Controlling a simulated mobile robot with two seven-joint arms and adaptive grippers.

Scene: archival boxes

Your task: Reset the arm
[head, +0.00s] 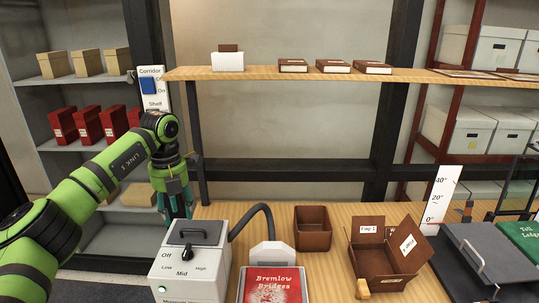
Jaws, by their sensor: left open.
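My left arm, green and black, comes in from the left and bends down at the wrist. My left gripper (174,212) points down in front of the shelving, left of the table and behind the white control box (190,262). Its fingertips are small and partly hidden, and I see nothing held between them. The gripper is open. My right gripper is not in view.
The table holds a red book (272,288), a brown open bin (313,229), a brown flapped box (384,255) and a dark grey stand (487,258).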

